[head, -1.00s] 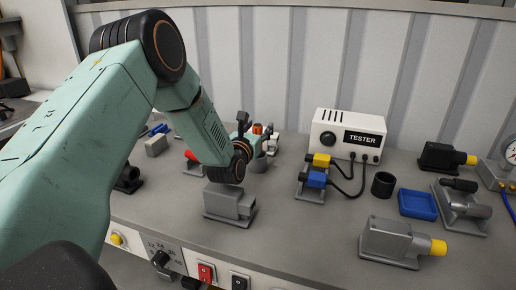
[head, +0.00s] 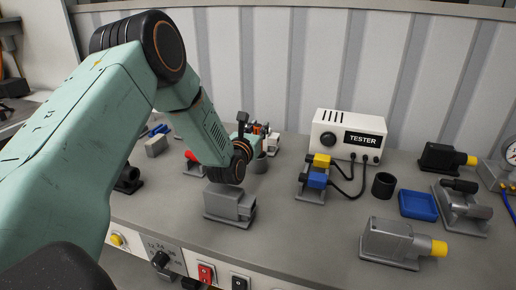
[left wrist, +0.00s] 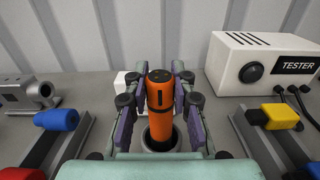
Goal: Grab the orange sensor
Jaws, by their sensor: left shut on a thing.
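The orange sensor (left wrist: 160,94) is an upright orange cylinder with a dark top, in the middle of the left wrist view. Its lower end is in or just above a round grey cup (left wrist: 160,138); I cannot tell which. My left gripper (left wrist: 158,100) has its fingers on both sides of the sensor and is shut on it. In the head view my left gripper (head: 250,135) is mostly hidden behind my arm, and the sensor is hard to make out there. The grey cup also shows in the head view (head: 260,163). My right gripper is not in view.
A white tester (head: 347,135) stands to the right, with yellow (head: 321,160) and blue (head: 317,179) plugs cabled to it. A grey motor block (head: 230,204) sits in front of my left gripper. A blue tray (head: 418,204) and a black cup (head: 383,185) are farther right.

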